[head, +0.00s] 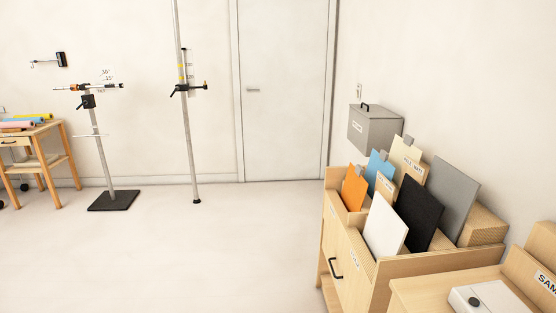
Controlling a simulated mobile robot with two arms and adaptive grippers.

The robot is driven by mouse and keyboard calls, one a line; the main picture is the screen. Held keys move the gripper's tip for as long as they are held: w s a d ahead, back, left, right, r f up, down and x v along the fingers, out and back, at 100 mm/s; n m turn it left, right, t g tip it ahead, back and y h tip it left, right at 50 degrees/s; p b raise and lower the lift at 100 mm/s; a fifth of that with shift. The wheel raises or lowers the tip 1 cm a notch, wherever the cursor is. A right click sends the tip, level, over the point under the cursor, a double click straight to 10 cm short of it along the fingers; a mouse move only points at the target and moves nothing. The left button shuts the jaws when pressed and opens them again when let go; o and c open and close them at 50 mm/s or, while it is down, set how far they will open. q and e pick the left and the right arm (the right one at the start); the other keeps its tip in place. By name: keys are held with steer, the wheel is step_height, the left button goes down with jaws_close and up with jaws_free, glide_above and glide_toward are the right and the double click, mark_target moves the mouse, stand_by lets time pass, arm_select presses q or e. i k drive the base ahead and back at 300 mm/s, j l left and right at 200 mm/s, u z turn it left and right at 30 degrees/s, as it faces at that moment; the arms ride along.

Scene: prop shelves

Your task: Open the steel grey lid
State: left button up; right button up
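A grey box (371,134) with a white label on its front is at the right-hand wall, behind the wooden file unit. Its grey lid (383,111) lies flat on top and looks shut. A small black handle (365,107) stands up at the lid. Neither of my grippers shows in the head view, and nothing is touching the lid.
A wooden file unit (343,256) with several coloured boards stands below and in front of the box. A white case (492,299) with a black knob sits at bottom right. Two stands and a small wooden table (44,133) are at left. The middle floor (240,250) is clear.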

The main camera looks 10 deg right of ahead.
mark_target(371, 110)
steer(key=i, duration=2.35)
steer(key=i+j+z, duration=0.1)
steer(key=i+z, duration=0.3)
steer(key=i+j+z, duration=0.35)
steer(key=i, duration=0.25)
steer(key=i+j+z, duration=0.25)
steer(key=i+z, duration=0.15)
steer(key=i, duration=0.05)
